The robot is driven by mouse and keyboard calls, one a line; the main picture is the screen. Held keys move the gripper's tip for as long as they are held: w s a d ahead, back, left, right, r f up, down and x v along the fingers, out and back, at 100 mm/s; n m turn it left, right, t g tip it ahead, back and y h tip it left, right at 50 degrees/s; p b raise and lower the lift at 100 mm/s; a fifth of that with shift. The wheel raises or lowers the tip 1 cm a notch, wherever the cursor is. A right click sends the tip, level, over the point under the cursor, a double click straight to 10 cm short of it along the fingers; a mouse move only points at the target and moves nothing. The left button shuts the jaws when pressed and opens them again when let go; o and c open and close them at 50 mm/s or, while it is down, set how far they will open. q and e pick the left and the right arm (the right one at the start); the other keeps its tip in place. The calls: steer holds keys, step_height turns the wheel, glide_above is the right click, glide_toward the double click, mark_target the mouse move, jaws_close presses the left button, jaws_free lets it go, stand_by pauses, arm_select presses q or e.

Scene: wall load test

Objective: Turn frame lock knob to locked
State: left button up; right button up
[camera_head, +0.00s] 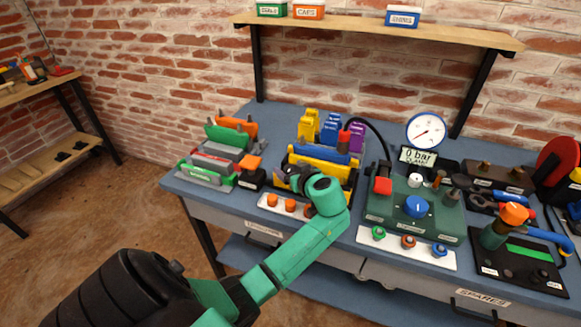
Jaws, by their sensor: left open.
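I cannot tell which knob is the frame lock knob, since the small labels are unreadable. My left gripper (297,178) is open, at the front of a yellow frame (333,170) that carries a blue bar (325,153). My green forearm hides part of this frame and whatever is between the fingers. Left of the gripper, an orange knob (250,163) sits on a small black block. To the right, a green panel (445,218) carries a blue knob (415,207) and a red block (383,186). My right gripper is out of view.
A white strip with orange caps (290,205) lies below the gripper. A dial gauge (426,131) and a "0 bar" display (418,157) stand behind the panel. Coloured racks (215,150) stand left. A shelf (380,29) overhangs the back. A black base with an orange-topped post (514,214) stands right.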

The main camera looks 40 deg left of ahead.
arm_select(q)
steer(key=shift+f, duration=0.1)
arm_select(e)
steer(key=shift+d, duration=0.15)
arm_select(q)
jaws_close()
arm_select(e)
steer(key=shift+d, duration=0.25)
